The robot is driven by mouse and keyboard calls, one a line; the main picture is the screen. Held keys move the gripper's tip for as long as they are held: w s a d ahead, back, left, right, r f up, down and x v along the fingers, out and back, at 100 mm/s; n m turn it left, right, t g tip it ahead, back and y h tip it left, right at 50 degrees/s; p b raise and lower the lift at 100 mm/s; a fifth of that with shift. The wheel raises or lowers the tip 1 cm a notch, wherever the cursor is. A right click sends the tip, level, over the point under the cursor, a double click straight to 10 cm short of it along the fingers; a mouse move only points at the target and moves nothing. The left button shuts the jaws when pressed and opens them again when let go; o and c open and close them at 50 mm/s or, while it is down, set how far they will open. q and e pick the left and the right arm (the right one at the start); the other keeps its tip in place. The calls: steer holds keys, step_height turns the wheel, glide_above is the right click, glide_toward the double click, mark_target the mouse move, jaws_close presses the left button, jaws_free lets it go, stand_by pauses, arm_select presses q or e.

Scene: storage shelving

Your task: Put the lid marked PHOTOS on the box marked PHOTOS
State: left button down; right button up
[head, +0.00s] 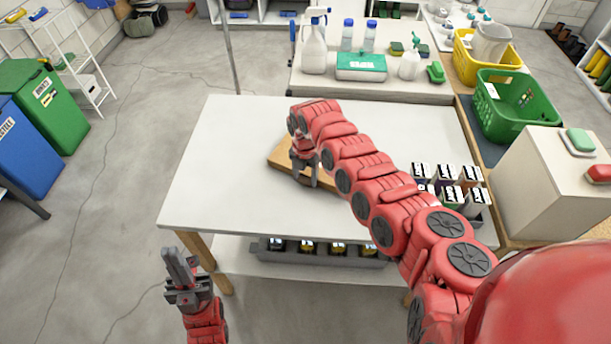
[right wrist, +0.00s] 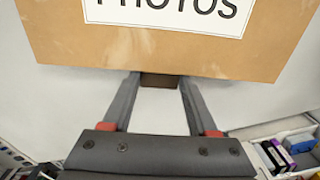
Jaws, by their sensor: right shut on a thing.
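A flat brown cardboard piece with a white PHOTOS label, seemingly the lid (right wrist: 180,52), fills the top of the right wrist view. In the head view the lid (head: 284,157) is on or just above the white table, largely covered by my right arm. My right gripper (head: 306,181) is at its near edge, shut on a small dark brown tab (right wrist: 160,80) there. My left gripper (head: 181,266) is off the table at the lower left, holding nothing visible; its finger gap is unclear. I cannot make out a separate PHOTOS box.
The white table (head: 225,150) is clear left of the lid. A tray of labelled cartons (head: 448,185) stands at its right. A lower shelf holds a grey bin (head: 320,253) with dark items. Spray bottles, a green box (head: 361,67) and a green basket (head: 518,100) stand behind.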

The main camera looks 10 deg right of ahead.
steer(key=shift+f, duration=0.3)
steer(key=shift+f, duration=0.15)
steer(key=o, duration=1.4)
steer(key=shift+c, duration=0.2)
steer(key=shift+o, duration=0.2)
